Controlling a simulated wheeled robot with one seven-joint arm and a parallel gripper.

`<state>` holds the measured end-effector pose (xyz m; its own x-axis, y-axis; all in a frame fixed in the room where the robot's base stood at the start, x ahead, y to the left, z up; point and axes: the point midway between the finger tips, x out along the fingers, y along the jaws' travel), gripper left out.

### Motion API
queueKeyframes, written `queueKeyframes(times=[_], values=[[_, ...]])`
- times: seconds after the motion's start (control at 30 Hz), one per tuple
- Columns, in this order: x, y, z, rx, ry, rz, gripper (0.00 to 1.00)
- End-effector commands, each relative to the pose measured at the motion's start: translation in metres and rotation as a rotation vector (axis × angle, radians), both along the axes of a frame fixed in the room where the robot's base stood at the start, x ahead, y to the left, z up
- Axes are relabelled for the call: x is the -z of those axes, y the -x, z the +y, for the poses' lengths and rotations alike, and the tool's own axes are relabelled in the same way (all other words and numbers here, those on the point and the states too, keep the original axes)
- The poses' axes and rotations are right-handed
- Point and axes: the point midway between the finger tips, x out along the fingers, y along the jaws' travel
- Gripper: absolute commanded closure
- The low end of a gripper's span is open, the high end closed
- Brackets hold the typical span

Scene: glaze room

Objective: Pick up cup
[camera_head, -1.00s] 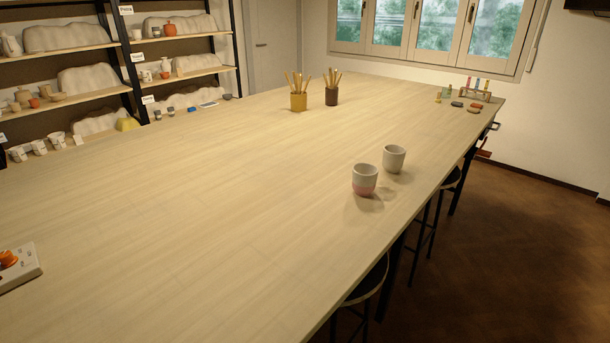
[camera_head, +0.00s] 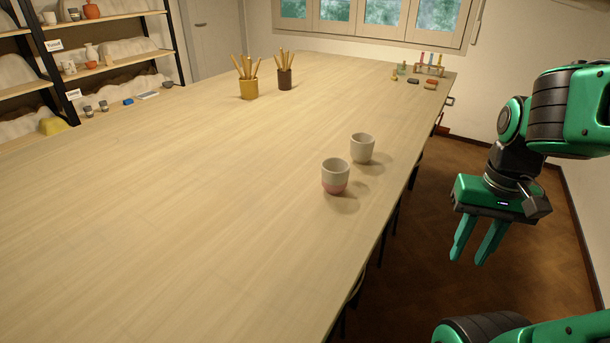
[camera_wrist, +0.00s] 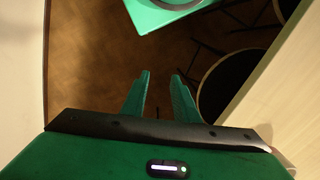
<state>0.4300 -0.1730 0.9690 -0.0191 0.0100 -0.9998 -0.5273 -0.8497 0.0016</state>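Two cups stand upright on the long wooden table (camera_head: 180,190), near its right edge. The nearer cup (camera_head: 335,176) is pale grey with a pink lower band. The farther cup (camera_head: 362,148) is plain pale grey, just behind and to the right, with a small gap between them. My gripper (camera_head: 468,255) hangs to the right of the table, over the floor, well apart from both cups. In the wrist view its two fingers (camera_wrist: 160,75) are spread with nothing between them.
A yellow pot (camera_head: 249,88) and a dark pot (camera_head: 285,78) of tools stand toward the back. A small rack of tubes (camera_head: 429,66) is at the far right corner. A stool (camera_wrist: 228,85) stands beside the table edge. The left and middle tabletop is clear.

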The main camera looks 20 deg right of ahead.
Motion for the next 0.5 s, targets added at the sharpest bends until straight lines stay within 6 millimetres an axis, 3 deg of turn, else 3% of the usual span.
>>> queueKeyframes(times=[0.3,0.43,0.5], values=[[0.000,0.001,-0.008,0.020,0.000,-0.001,0.73],[-0.010,0.009,-0.008,0.049,0.005,-0.017,0.73],[-0.015,0.000,-0.005,0.097,0.010,-0.016,0.73]])
